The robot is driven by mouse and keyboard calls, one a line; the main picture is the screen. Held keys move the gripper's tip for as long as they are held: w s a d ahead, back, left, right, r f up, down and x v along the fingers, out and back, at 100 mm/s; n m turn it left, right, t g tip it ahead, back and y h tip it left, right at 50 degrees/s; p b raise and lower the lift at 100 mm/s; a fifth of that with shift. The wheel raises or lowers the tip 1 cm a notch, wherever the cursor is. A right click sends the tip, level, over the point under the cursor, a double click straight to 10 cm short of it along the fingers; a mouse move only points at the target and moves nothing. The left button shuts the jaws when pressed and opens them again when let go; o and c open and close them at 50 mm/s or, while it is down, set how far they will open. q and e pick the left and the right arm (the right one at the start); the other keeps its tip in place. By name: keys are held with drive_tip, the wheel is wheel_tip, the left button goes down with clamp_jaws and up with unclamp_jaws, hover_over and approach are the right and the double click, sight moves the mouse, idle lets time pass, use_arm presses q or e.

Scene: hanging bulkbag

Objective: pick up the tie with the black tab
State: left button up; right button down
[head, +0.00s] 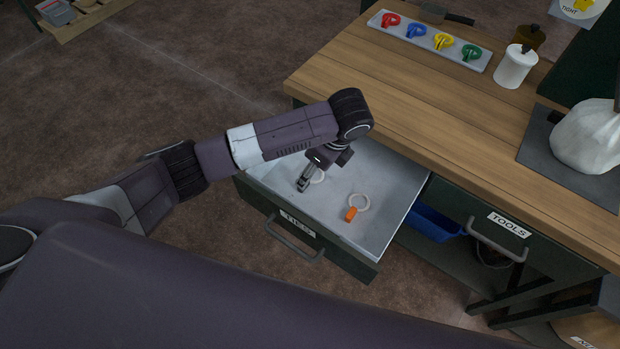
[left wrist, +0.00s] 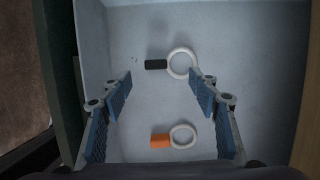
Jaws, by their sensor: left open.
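The tie with the black tab (left wrist: 156,64) lies flat in the open drawer, its white ring (left wrist: 182,63) to the right of the tab in the left wrist view. In the head view only part of its white ring (head: 318,177) shows beside my gripper; the black tab is hidden there. A second tie with an orange tab (left wrist: 160,141) lies nearer in the wrist view; it also shows in the head view (head: 351,214). My left gripper (head: 303,187) is open above the drawer, pointing down, with nothing between its blue-padded fingers (left wrist: 160,88). My right gripper is not in view.
The drawer (head: 365,240) labelled TIES has raised walls around the ties. The wooden worktop (head: 400,85) overhangs its back. On it are a tray of coloured clips (head: 481,62), a white jar (head: 515,66) and a white bag (head: 588,137). A TOOLS drawer (head: 500,230) is at the right.

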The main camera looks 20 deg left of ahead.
use_arm(q)
drive_tip(key=x, duration=0.7)
drive_tip(key=shift+s+a+f, duration=0.1)
drive_tip(key=shift+s+f, duration=0.05)
drive_tip(key=c, duration=0.9)
